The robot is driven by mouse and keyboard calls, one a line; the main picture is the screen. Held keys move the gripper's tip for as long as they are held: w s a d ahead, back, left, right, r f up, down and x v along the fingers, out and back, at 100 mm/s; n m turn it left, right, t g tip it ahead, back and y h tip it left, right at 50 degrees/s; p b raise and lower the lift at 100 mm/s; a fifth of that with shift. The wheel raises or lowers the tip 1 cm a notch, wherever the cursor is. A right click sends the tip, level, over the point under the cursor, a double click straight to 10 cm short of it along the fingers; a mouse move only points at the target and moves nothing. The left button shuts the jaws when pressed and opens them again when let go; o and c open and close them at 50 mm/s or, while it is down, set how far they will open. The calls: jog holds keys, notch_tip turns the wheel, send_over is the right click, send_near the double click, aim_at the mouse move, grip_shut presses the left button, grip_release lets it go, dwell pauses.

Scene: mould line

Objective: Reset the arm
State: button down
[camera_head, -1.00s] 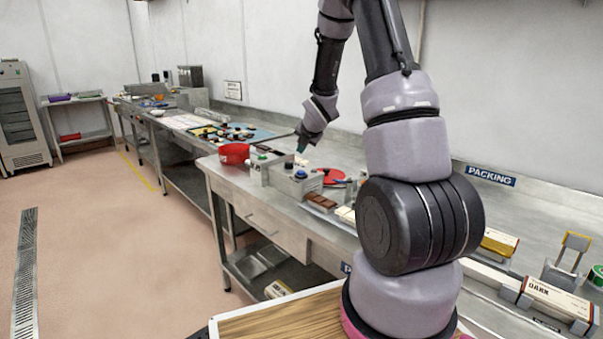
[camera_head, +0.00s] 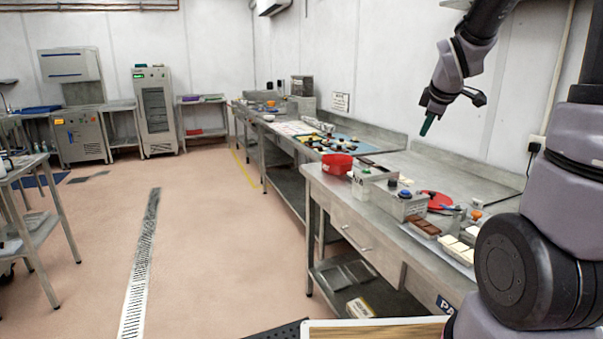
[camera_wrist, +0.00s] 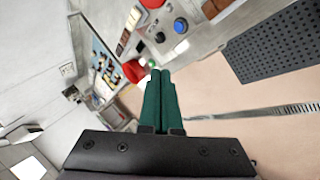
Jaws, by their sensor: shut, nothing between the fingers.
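My gripper (camera_head: 428,124) hangs in the air at the upper right of the head view, above the steel bench (camera_head: 345,196). Its green fingers point down and slightly left. In the wrist view, the two green fingers (camera_wrist: 160,74) lie side by side, shut with nothing between them. My gripper touches nothing. Below it on the bench are a red bin (camera_head: 337,164) and a grey box with a blue button (camera_head: 404,194). The red bin also shows in the wrist view (camera_wrist: 134,71), just beyond the fingertips.
A red disc (camera_head: 436,200) and trays of brown and white chocolate (camera_head: 424,228) lie along the bench. A wall (camera_head: 400,60) stands behind it. Open floor (camera_head: 210,230) with a drain grate (camera_head: 143,265) lies left. A side table (camera_head: 28,170) stands at far left.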

jog(key=s+a+r+m+y, duration=0.1)
jog(key=s+a+r+m, duration=0.1)
jog(key=s+m, duration=0.3)
jog(key=s+a+r+m+y, duration=0.1)
jog(key=s+a+r+m, duration=0.2)
jog(key=s+m, duration=0.3)
jog(key=s+a+r+m+g+y, duration=0.1)
jog(key=s+m, duration=0.4)
jog(key=s, duration=0.7)
jog(key=shift+s+a+r, duration=0.2)
jog(key=shift+a+r, duration=0.5)
jog(key=shift+a, duration=0.55)
